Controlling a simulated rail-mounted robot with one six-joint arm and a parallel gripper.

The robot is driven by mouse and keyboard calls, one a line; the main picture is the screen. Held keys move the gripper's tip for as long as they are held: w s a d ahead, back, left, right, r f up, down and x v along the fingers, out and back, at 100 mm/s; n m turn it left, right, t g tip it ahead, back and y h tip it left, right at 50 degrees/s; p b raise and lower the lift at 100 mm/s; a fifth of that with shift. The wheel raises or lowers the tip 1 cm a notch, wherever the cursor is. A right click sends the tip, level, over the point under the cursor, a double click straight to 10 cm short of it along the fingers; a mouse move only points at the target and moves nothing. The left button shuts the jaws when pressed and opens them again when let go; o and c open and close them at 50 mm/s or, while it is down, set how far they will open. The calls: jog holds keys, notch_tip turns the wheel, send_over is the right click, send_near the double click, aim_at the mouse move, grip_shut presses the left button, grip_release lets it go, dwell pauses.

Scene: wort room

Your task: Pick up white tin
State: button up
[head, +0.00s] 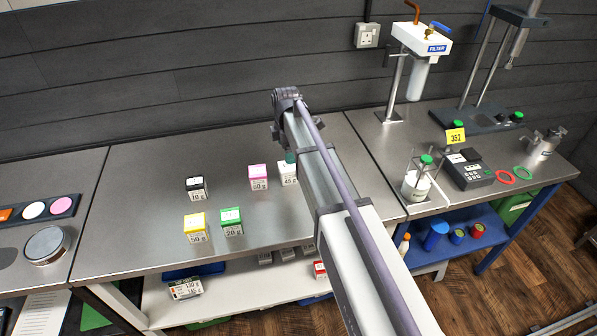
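The white tin (289,175), a small box with a pale top and a label that seems to read 45 g, stands on the steel bench (262,205). It is just right of a pink-topped tin (259,177). My arm comes in from the lower right and partly covers the white tin's right side. My gripper (291,157) is mostly hidden by the arm, close above or behind the white tin. I cannot tell whether it touches the tin or how its fingers stand.
A black-topped tin (196,188), a yellow-topped tin (196,227) and a green-topped tin (231,221) stand to the left. A glass vessel (416,185) and a scale (467,170) stand on the right bench.

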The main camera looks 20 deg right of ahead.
aim_at(288, 173)
notch_tip(288, 173, down, 11)
jog(key=b, duration=1.1)
jog(key=shift+s+a+f, duration=0.1)
jog(key=shift+f, duration=0.1)
jog(key=shift+r, duration=0.25)
jog(key=c, duration=1.1)
jog(key=shift+o, duration=0.2)
jog(key=shift+r, duration=0.1)
